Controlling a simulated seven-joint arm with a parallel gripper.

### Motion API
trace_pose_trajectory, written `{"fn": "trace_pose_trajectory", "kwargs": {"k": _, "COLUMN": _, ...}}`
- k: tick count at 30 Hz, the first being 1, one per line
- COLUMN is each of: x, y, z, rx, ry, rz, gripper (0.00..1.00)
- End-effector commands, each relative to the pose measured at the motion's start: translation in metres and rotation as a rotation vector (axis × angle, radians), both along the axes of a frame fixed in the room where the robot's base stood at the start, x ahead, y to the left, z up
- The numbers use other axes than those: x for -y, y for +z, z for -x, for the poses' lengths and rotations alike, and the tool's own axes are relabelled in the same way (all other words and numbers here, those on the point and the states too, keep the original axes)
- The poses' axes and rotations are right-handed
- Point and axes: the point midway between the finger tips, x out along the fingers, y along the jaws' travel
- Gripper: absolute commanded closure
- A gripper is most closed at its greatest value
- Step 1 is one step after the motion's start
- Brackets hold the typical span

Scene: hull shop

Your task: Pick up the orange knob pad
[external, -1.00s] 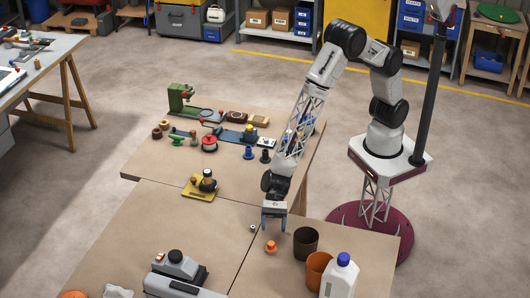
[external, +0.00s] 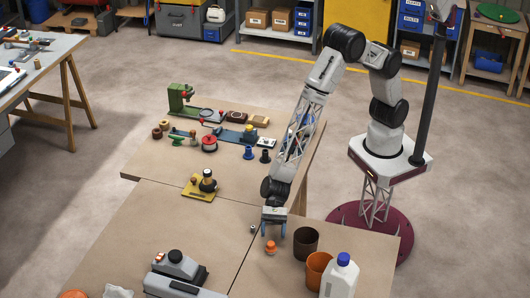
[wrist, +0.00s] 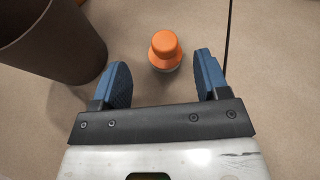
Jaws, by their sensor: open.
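The orange knob pad (external: 271,247) stands upright on the table, knob up, near the table's seam. My gripper (external: 274,233) is open and empty, pointing down, just behind the pad in the external view. In the wrist view my gripper (wrist: 162,72) shows two blue fingers spread apart, not touching the pad.
A dark brown cup (external: 305,243) stands right of the pad; it is close to one finger in the wrist view (wrist: 45,45). A small metal piece (external: 252,228) lies left.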

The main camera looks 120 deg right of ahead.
Motion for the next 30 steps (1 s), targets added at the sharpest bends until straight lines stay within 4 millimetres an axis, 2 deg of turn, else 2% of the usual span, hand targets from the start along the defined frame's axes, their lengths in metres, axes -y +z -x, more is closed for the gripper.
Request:
{"fn": "trace_pose_trajectory", "kwargs": {"k": 8, "x": -0.003, "y": -0.001, "z": -0.001, "rx": 0.0, "ry": 0.0, "rz": 0.0, "gripper": 0.32}}
{"fn": "trace_pose_trajectory", "kwargs": {"k": 24, "x": -0.038, "y": -0.015, "z": -0.023, "rx": 0.0, "ry": 0.0, "rz": 0.0, "gripper": 0.32}}
{"fn": "trace_pose_trajectory", "kwargs": {"k": 30, "x": -0.042, "y": -0.017, "z": -0.025, "rx": 0.0, "ry": 0.0, "rz": 0.0, "gripper": 0.32}}
